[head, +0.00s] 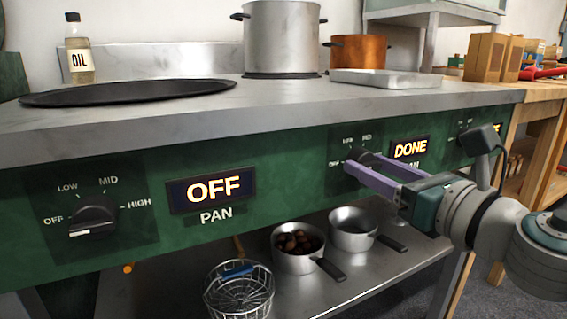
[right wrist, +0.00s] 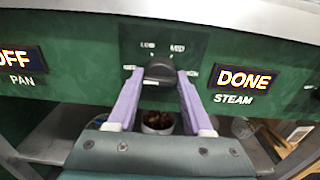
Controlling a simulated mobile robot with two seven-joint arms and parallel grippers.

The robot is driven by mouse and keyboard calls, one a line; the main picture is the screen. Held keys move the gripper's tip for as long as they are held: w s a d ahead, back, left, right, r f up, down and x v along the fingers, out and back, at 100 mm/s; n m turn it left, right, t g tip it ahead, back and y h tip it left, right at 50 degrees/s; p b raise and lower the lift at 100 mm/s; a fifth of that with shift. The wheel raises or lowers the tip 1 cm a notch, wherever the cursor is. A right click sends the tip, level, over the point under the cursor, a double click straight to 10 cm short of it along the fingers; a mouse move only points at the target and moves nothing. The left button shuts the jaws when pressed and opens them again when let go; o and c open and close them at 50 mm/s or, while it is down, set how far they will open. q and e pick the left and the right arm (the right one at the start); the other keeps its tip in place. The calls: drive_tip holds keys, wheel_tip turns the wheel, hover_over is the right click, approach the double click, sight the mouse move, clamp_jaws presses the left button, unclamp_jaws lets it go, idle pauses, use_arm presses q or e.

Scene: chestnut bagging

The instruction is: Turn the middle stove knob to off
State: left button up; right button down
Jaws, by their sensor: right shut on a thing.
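The middle stove knob (right wrist: 159,69) is dark and round, on the green stove front between the OFF PAN display (right wrist: 21,63) and the DONE STEAM display (right wrist: 243,79). My right gripper (right wrist: 157,80) is shut on this knob, with one purple finger on each side. In the head view the right gripper (head: 358,162) reaches in from the right and its fingers partly hide the knob. I cannot tell clearly which mark the knob points at. Labels stand around it. My left gripper is not in view.
The left knob (head: 93,220) sits beside the OFF display (head: 210,188). A steel pot (head: 282,38), copper pot (head: 359,51) and oil bottle (head: 78,48) stand on top. Below are a wire basket (head: 239,290), a pan of chestnuts (head: 297,262) and an empty saucepan (head: 353,238).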

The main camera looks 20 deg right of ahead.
drive_tip(key=shift+c, duration=1.5)
unclamp_jaws()
drive_tip(key=s+b, duration=0.1)
drive_tip(key=s, duration=0.9)
drive_tip(key=shift+d+b, duration=0.35)
drive_tip(key=shift+d, duration=0.05)
